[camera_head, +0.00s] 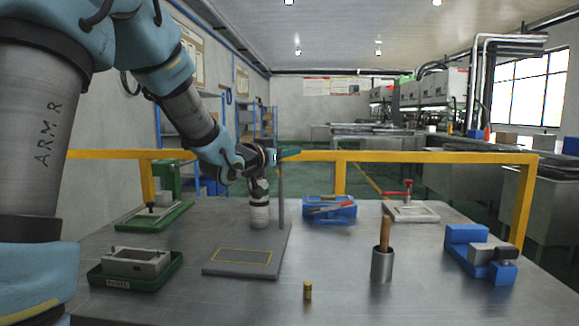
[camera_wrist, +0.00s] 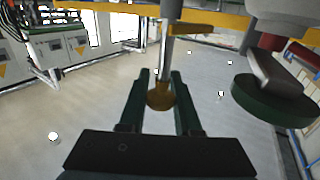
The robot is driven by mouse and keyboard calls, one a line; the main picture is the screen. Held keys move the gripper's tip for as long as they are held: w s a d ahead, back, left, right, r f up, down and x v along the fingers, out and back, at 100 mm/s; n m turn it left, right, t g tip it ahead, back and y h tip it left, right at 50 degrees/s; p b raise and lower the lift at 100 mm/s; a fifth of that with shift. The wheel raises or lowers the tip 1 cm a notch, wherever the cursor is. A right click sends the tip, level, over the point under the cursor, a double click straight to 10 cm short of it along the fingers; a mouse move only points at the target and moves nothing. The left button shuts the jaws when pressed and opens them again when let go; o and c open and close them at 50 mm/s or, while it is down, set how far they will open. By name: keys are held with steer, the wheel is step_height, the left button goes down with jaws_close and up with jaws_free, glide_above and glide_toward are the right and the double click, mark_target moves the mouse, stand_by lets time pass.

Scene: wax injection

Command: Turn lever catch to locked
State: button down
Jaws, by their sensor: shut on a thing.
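My gripper (camera_head: 291,155) is at the top of an upright grey post (camera_head: 281,195) on a flat grey base plate (camera_head: 225,268). In the wrist view, the dark green fingers of my gripper (camera_wrist: 162,92) stand on both sides of a brass-coloured rounded knob (camera_wrist: 160,98) at the end of the post (camera_wrist: 168,48) and are shut on it. A short brownish-yellow bar (camera_wrist: 190,30) juts sideways by the post. I cannot tell whether the knob or the bar is the lever catch, or how far it is turned. The head view hides the knob.
A pale cylinder (camera_head: 259,213) stands left of the post. A blue holder (camera_head: 330,210), a metal cup (camera_head: 382,266), a brass piece (camera_head: 308,291), a red-handled fixture (camera_head: 411,212) and a blue vise (camera_head: 467,237) stand to the right. Green trays (camera_head: 118,283) lie left. A yellow rail (camera_head: 440,157) runs behind.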

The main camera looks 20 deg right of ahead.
steer(key=n+t+y, duration=0.2)
steer(key=n+y, duration=0.1)
steer(key=y, duration=0.1)
steer(key=w+a+n+t+y, duration=0.1)
steer(key=n+t+y, duration=0.2)
steer(key=y, duration=0.1)
steer(key=n+t+y, duration=0.3)
steer(key=y, duration=0.1)
steer(key=shift+w+a+r, duration=0.15)
steer(key=shift+a+r, duration=0.2)
steer(key=shift+a, duration=0.05)
steer(key=n+y+p, duration=0.1)
steer(key=y, duration=0.1)
steer(key=a+n+y+p, duration=0.1)
steer(key=n+y+p, duration=0.1)
steer(key=y, duration=0.1)
steer(key=n+y+p, duration=0.2)
steer(key=shift+a+f, duration=0.25)
steer(key=shift+n+y, duration=0.4)
steer(key=c, duration=0.6)
jaws_free()
steer(key=shift+f, duration=0.1)
steer(key=b+v, duration=0.1)
steer(key=v, duration=0.9)
steer(key=shift+s, duration=0.35)
